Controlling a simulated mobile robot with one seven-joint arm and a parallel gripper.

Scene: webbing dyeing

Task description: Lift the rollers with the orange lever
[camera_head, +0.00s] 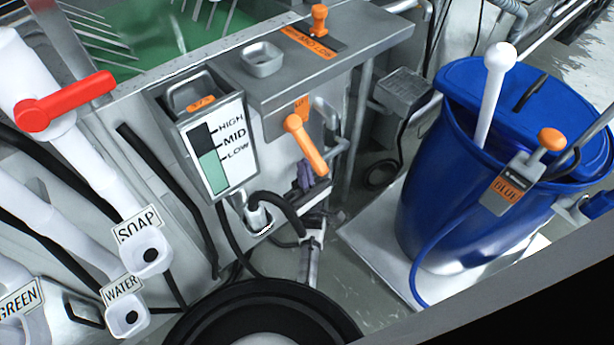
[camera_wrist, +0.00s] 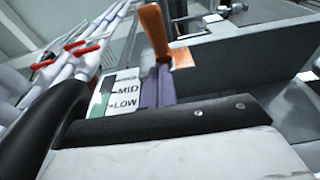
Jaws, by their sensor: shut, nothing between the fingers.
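The orange lever (camera_head: 308,146) is on the front of the grey machine under a small orange label. It slants down and to the right from its pivot. In the wrist view the lever (camera_wrist: 153,32) stands just beyond my fingertips. My gripper (camera_head: 304,175) has purple fingers, shut and empty, beside the lever's lower end. The purple fingers also show in the wrist view (camera_wrist: 158,86). I cannot tell whether they touch the lever. I cannot make out the rollers in either view.
A level gauge (camera_head: 217,150) marked HIGH, MID and LOW is left of the lever. An orange knob (camera_head: 319,18) stands on the machine's top. A blue glue barrel (camera_head: 440,190) stands at the right. A red-handled valve (camera_head: 65,100) and pipes are at the left.

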